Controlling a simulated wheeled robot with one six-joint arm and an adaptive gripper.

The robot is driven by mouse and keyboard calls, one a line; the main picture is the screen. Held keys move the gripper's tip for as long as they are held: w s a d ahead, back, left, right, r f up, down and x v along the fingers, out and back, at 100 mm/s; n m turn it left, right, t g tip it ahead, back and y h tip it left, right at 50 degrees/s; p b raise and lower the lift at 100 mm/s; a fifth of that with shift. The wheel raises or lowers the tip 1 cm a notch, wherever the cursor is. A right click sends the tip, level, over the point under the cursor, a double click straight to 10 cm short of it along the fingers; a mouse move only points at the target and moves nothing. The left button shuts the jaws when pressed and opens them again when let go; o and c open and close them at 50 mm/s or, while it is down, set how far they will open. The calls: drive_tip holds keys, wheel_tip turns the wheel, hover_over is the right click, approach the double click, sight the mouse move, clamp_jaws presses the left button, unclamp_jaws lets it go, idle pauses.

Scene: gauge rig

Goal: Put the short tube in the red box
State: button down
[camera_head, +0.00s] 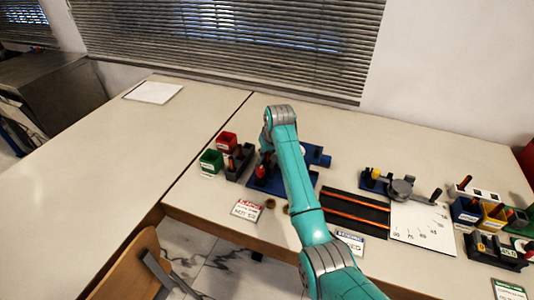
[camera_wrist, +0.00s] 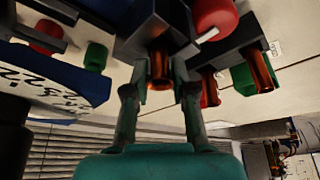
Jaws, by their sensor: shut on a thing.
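The red box (camera_head: 227,139) stands at the back left of the rig, behind the green box (camera_head: 211,161). In the wrist view my gripper (camera_wrist: 160,82) is shut on a copper-brown tube (camera_wrist: 159,62). The tube's upper part in that picture meets a dark block (camera_wrist: 150,28); I cannot tell whether it still sits in it. Its full length is hidden, so I cannot tell whether it is the short one. Two similar tubes (camera_wrist: 208,90) (camera_wrist: 260,72) stick out of a dark holder nearby. In the head view my arm hides most of the gripper.
A dark holder (camera_head: 240,163) stands beside the boxes. A blue fixture (camera_head: 318,155) lies by my arm. A black tray with orange strips (camera_head: 352,212), a white chart (camera_head: 424,224) and several bins lie to the right. The left table (camera_head: 90,150) is mostly clear.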

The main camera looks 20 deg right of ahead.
drive_tip(key=c, duration=0.9)
unclamp_jaws()
drive_tip(key=v, duration=1.2)
